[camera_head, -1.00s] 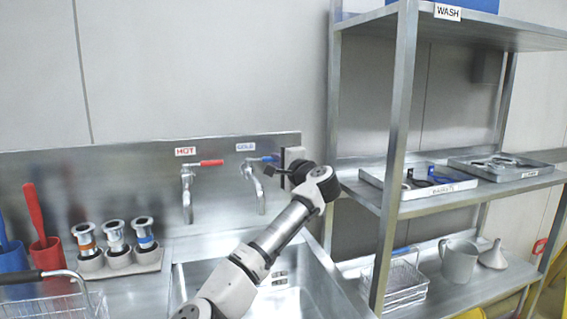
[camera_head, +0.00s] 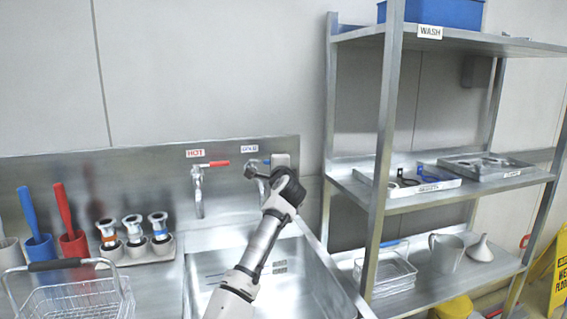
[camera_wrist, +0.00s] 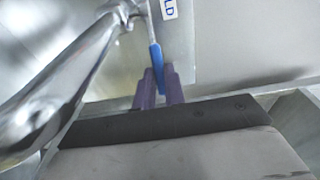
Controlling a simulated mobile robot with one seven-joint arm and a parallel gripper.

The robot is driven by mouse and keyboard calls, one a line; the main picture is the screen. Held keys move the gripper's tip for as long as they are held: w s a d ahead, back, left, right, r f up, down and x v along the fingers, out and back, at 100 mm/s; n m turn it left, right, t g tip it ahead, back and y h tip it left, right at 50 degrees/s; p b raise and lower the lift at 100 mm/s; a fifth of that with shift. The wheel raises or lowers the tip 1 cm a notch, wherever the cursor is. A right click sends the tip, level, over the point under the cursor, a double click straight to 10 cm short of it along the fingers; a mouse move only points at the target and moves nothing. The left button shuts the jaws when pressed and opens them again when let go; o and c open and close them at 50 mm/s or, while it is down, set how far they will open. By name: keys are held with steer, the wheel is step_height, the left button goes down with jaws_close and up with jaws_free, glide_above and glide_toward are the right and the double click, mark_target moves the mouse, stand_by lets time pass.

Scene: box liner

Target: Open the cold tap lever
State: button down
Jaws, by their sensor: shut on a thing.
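The cold tap (camera_head: 251,172) is a chrome spout on the steel backsplash, under a small label. In the wrist view, its blue lever (camera_wrist: 155,55) runs down between my purple fingertips. My gripper (camera_wrist: 159,88) is shut on the lever near its free end. The chrome spout (camera_wrist: 60,90) fills the left of the wrist view. In the head view, my dark wrist covers most of the lever and the fingers. How far the lever is turned is hard to tell. No water shows.
The hot tap (camera_head: 198,185) with a red lever (camera_head: 213,164) is to the left. A steel sink (camera_head: 305,290) lies below. A metal shelf rack (camera_head: 378,150) stands close on the right. A wire basket (camera_head: 75,300) and tool cups (camera_head: 75,245) are at the left.

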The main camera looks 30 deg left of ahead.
steer(key=shift+s, duration=0.1)
stand_by(0.3)
steer(key=c, duration=1.5)
jaws_free()
steer(key=shift+o, duration=0.2)
steer(key=shift+d, duration=0.15)
